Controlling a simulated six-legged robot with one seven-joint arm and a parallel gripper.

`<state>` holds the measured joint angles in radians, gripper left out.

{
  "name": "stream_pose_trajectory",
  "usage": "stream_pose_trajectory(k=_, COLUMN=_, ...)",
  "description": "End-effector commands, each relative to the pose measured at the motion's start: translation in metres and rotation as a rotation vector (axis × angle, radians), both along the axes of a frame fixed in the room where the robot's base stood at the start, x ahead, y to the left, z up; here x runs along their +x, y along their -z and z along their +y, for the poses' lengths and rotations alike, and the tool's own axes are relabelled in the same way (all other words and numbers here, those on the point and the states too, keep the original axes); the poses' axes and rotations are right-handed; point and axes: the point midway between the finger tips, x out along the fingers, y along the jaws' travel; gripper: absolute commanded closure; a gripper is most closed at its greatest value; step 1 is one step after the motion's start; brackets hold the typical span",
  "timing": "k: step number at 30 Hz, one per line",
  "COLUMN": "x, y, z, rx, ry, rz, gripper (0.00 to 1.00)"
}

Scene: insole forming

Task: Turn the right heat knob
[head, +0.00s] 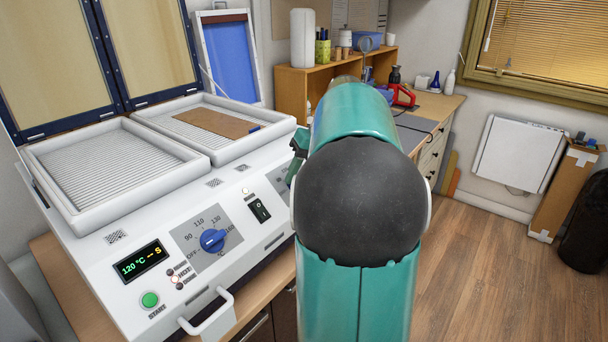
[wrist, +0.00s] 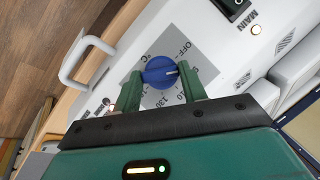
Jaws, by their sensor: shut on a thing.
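The right heat knob (wrist: 160,71) is blue and round and sits on a grey dial plate with OFF and temperature marks. In the wrist view my gripper (wrist: 160,82) has its two green fingers on either side of it, shut on it. The knob's white pointer line points to the right of that picture. In the head view my teal arm hides the right knob; only part of its grey dial plate (head: 279,179) shows. The left heat knob (head: 212,240) is blue too and stands free, with nothing on it.
The white machine carries a display (head: 139,262) reading 120 °C, a green START button (head: 150,300), a MAIN switch (head: 260,210) and a front handle (head: 207,313). Two ribbed trays lie open on top; the right one holds a brown sheet (head: 216,123).

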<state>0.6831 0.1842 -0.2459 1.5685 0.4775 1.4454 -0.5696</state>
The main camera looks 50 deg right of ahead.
Motion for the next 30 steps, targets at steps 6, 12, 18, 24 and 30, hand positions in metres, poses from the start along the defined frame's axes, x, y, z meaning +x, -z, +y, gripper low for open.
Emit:
stream_pose_trajectory(k=6, x=0.0004, y=-0.0013, z=0.0023, rx=-0.138, ry=-0.155, rz=-0.012, gripper=0.81)
stream_pose_trajectory(k=12, x=0.0006, y=-0.0016, z=0.0036, rx=-0.253, ry=-0.282, rz=-0.022, gripper=0.81)
stream_pose_trajectory(k=18, x=0.0006, y=-0.0017, z=0.0044, rx=-0.340, ry=-0.379, rz=-0.030, gripper=0.81)
stream_pose_trajectory(k=24, x=0.0006, y=-0.0014, z=0.0051, rx=-0.392, ry=-0.439, rz=-0.034, gripper=0.81)
stream_pose_trajectory(k=30, x=0.0005, y=-0.0016, z=0.0050, rx=-0.413, ry=-0.462, rz=-0.036, gripper=0.81)
